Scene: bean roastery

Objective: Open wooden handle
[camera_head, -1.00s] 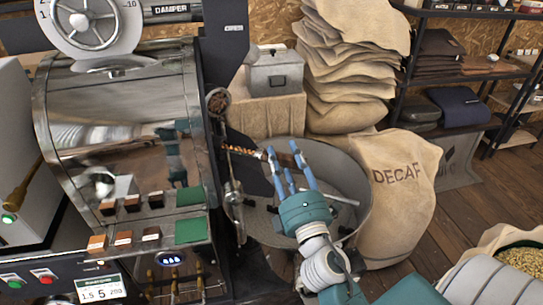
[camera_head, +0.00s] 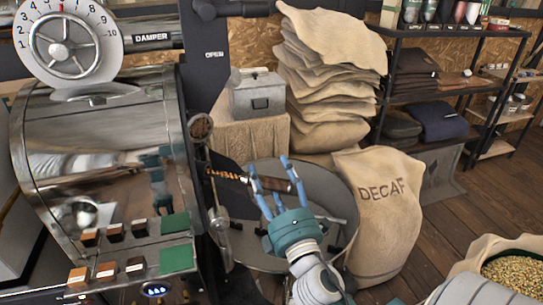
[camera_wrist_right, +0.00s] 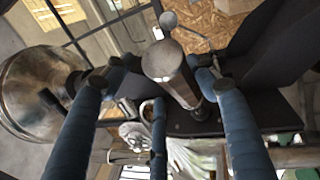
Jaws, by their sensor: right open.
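The wooden handle (camera_head: 276,184) is a dark brown cylinder with a metal end. It sits at the end of a coiled metal rod beside the front of the roaster (camera_head: 105,150). My right gripper (camera_head: 271,172) is open around the handle, with its blue fingers spread on either side. Contact cannot be told. In the right wrist view the handle (camera_wrist_right: 178,78) lies between the fingers of my right gripper (camera_wrist_right: 160,80), its round end toward the camera. My left gripper is out of view.
A round metal cooling bin (camera_head: 335,205) lies below and behind the handle. A DECAF sack (camera_head: 380,215) stands to its right. Stacked sacks (camera_head: 325,80) and a grey metal box (camera_head: 258,94) are behind. Open wooden floor (camera_head: 465,215) shows at the right.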

